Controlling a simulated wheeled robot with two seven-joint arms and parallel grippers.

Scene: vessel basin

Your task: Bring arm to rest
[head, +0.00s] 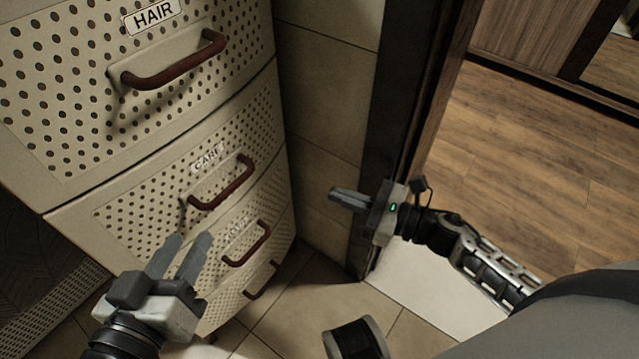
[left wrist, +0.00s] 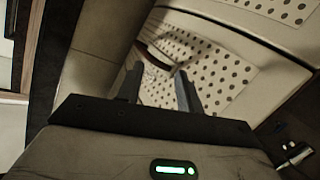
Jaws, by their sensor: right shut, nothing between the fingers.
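My left gripper (head: 180,257) is at the lower left of the head view, in front of the perforated drawer cabinet. Its fingers are apart with nothing between them. In the left wrist view my left gripper (left wrist: 158,88) also shows spread fingers, with a perforated drawer front and a handle beyond them. My right gripper (head: 336,196) is near the middle of the head view, pointing left, with its fingers together and empty. It is held before the tiled wall and dark door frame, apart from the cabinet.
The cream cabinet (head: 60,150) has several drawers with red-brown handles; the top one is labelled HAIR (head: 152,15). The drawers look shut. A dark door frame (head: 390,130) stands behind my right gripper, with a wooden floor (head: 530,150) beyond. Tiled floor (head: 300,310) is below.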

